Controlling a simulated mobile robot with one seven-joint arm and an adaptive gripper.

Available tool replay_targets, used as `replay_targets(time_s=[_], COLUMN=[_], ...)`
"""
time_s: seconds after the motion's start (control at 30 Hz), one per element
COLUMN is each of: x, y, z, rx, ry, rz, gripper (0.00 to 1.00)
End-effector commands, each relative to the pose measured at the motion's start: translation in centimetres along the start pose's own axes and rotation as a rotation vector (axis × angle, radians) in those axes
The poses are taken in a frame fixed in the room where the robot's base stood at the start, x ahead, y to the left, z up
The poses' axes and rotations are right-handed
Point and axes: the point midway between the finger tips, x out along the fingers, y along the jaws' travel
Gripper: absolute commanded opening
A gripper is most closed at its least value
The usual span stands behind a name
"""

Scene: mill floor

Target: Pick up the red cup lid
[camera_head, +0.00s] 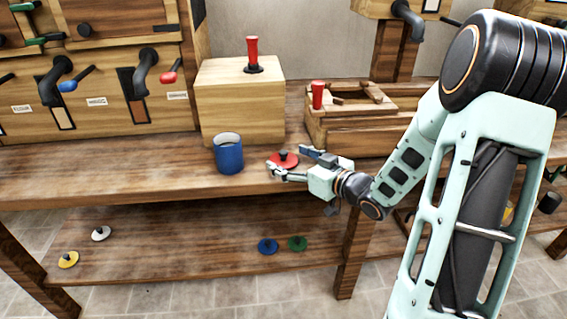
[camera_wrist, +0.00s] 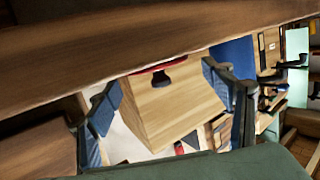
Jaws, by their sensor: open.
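The red cup lid (camera_head: 285,162), a flat disc with a black knob, is on the wooden counter (camera_head: 80,175), right of the blue cup (camera_head: 229,155). My gripper (camera_head: 291,161) is open, low over the counter, with one finger on the near side of the lid and the other on its far right side. In the wrist view the lid (camera_wrist: 172,65) shows edge-on, its knob between and beyond the open fingers of my gripper (camera_wrist: 160,92). I cannot tell whether a finger touches it. The blue cup also shows in the wrist view (camera_wrist: 235,56).
A wooden box (camera_head: 240,105) with a red-handled lever stands behind the cup. A low wooden frame (camera_head: 350,135) with another red handle stands behind my gripper. White, yellow, blue (camera_head: 268,246) and green lids lie on the lower shelf (camera_head: 190,245). Counter left of the cup is clear.

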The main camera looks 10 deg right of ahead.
Motion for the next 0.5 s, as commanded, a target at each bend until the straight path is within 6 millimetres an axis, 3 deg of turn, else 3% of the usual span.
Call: replay_targets(time_s=[0.2, 0.47, 0.5], x=[2.7, 2.9, 2.9], y=[0.0, 0.1, 0.1], z=[0.2, 0.1, 0.1], rx=[-0.001, 0.000, 0.000], ry=[-0.001, -0.001, -0.001], rz=[-0.002, 0.000, 0.000], gripper=[0.74, 0.74, 0.70])
